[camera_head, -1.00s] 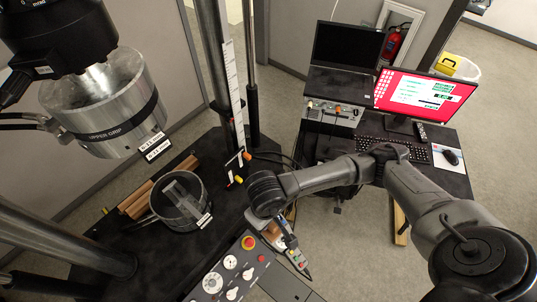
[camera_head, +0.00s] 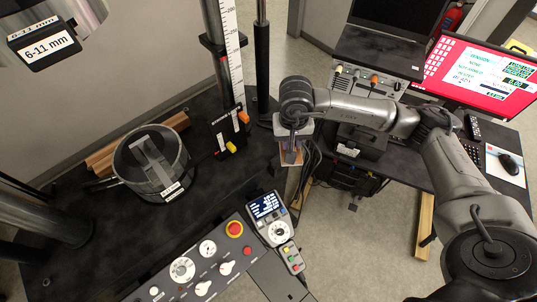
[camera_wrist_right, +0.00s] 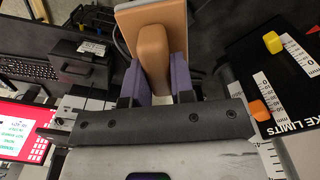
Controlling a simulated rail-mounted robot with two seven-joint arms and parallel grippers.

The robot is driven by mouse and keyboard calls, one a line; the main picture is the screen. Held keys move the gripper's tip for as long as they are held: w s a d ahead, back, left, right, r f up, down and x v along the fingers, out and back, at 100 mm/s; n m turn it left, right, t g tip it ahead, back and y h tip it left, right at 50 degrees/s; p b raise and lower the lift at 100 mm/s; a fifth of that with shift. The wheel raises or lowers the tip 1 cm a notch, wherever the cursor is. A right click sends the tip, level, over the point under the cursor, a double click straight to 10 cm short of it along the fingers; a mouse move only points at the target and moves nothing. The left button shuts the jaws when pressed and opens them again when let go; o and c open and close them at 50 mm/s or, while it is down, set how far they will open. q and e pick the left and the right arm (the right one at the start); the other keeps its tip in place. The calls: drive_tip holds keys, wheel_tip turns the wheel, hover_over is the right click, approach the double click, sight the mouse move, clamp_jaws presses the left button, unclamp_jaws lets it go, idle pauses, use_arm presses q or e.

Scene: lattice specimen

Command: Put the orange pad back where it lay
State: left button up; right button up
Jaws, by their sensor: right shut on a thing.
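The orange pad (camera_wrist_right: 176,22) is a tan-orange plate with a rounded grip block of the same colour. In the right wrist view, the two purple fingers of my right gripper (camera_wrist_right: 158,82) are shut on that block from both sides. In the head view, my right gripper (camera_head: 291,152) points down, beyond the control panel and to the right of the black machine table. The pad is mostly hidden under it there. I cannot tell what lies directly beneath it. My left gripper is not in view.
The control panel (camera_head: 200,262) and a handset (camera_head: 272,220) are in front. A desk with instrument (camera_head: 378,88) is right.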

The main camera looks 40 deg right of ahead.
drive_tip(key=d+f+b, duration=0.1)
drive_tip(key=w+d+f+m+b, duration=0.1)
drive_tip(key=shift+d+f+b, duration=0.1)
drive_tip(key=shift+d+b, duration=0.05)
drive_tip(key=shift+b, duration=0.2)
drive_tip(key=shift+d, duration=0.1)
drive_tip(key=shift+w+d+f+m, duration=0.1)
drive_tip(key=shift+w+f+m, duration=0.1)
drive_tip(key=shift+w+m, duration=0.15)
drive_tip(key=w+f, duration=0.2)
drive_tip(key=w, duration=0.1)
drive_tip(key=w+f, duration=0.2)
drive_tip(key=w, duration=0.2)
drive_tip(key=w+f, duration=0.2)
drive_tip(key=w, duration=0.2)
drive_tip(key=shift+d+f, duration=0.2)
drive_tip(key=shift+f, duration=2.1)
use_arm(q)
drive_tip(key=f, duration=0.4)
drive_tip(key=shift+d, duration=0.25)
